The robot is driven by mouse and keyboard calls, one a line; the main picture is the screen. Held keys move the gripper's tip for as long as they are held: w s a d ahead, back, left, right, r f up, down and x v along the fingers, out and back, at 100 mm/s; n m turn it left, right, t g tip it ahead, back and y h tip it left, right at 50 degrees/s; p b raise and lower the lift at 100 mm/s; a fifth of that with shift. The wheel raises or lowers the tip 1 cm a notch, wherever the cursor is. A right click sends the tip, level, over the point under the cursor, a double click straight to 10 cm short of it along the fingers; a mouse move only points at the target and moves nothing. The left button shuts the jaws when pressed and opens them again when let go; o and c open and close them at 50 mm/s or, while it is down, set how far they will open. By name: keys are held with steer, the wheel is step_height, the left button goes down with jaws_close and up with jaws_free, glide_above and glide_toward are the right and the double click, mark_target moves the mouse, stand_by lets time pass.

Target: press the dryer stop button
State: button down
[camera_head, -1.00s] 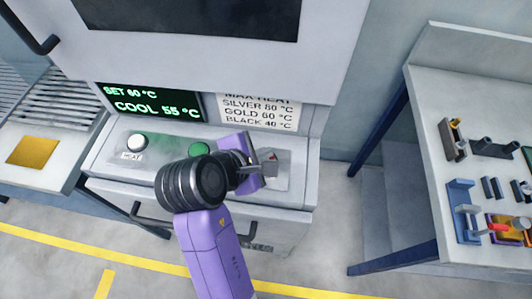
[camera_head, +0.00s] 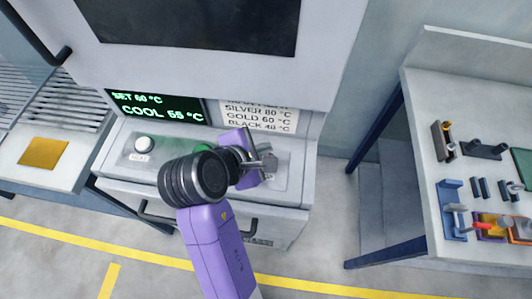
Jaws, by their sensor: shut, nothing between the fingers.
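The dryer (camera_head: 225,55) is a large grey machine with a sloped control panel (camera_head: 125,162) on its front. A white button (camera_head: 143,144) sits at the panel's left, above a small blurred label. A green button (camera_head: 202,149) sits near the middle, partly hidden by my wrist. My purple gripper (camera_head: 268,163) is shut and empty over the panel's right part. It covers most of that part, and no stop button can be made out there. I cannot tell whether the fingertips touch the panel.
A display (camera_head: 158,108) reads SET 60 °C, COOL 55 °C. A heat-limit sign (camera_head: 258,116) is beside it. A table (camera_head: 480,90) with fixtures stands at right, and a rack with a gold plate (camera_head: 44,152) at left. A handle bar (camera_head: 155,216) lies below the panel.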

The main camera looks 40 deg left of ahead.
steer(key=shift+r+p, duration=1.25)
steer(key=shift+r, duration=0.05)
steer(key=shift+f, duration=0.1)
